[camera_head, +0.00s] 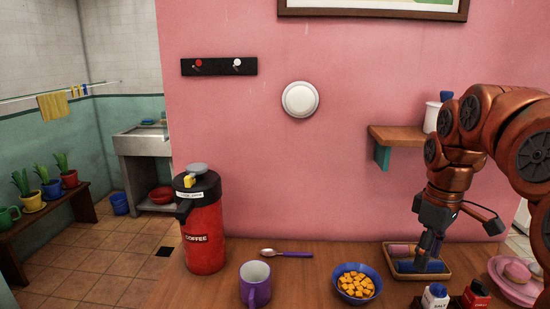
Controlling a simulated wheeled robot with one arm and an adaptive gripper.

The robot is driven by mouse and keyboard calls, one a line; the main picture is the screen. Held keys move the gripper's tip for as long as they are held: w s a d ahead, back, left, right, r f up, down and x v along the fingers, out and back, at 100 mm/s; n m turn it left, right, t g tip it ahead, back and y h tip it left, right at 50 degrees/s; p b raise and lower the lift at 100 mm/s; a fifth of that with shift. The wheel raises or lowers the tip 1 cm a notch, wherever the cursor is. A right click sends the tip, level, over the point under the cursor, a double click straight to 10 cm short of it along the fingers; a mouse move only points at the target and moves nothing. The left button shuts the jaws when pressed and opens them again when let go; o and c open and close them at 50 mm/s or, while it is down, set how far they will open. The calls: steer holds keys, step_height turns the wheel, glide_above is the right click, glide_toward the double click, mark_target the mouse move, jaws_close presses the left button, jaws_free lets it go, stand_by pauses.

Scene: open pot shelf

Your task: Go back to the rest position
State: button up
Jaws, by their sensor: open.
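My gripper (428,250) hangs from my copper-coloured arm at the right and points down over a small wooden tray (418,277) on the table. It is open, and I see nothing held in it. In the tray lie a blue item (422,267) just below the fingertips and a pinkish item (400,248) behind it. I cannot tell whether the fingertips touch the blue item.
A blue bowl of orange cubes (357,284), a white-and-blue shaker (435,296), a red shaker (476,294) and a pink plate (518,292) surround the tray. A wall shelf (400,134) is beside my arm. A red coffee dispenser (202,235) and purple mug (254,284) stand left.

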steer(key=s+a+f+m+p, duration=0.1)
steer(key=s+a+f+m, duration=0.1)
steer(key=s+a, duration=0.3)
steer(key=s+a+f+m+g+p, duration=0.1)
steer(key=s+a+f+m, duration=0.1)
steer(key=s+a, duration=0.4)
steer(key=s+f, duration=0.1)
steer(key=s, duration=0.4)
steer(key=shift+s+a+f, duration=0.2)
steer(key=shift+s+f, duration=0.05)
steer(key=shift+s, duration=0.05)
steer(key=s+f+m, duration=0.1)
steer(key=s, duration=0.2)
steer(key=s+a+f+m, duration=0.1)
steer(key=s+f, duration=0.1)
steer(key=s, duration=0.1)
steer(key=s+f+m+p, duration=0.1)
steer(key=s+f, duration=0.1)
steer(key=s, duration=0.1)
steer(key=shift+s+a+m+g, duration=0.2)
steer(key=shift+a+m+g, duration=0.1)
steer(key=shift+a, duration=0.05)
steer(key=shift+c, duration=0.2)
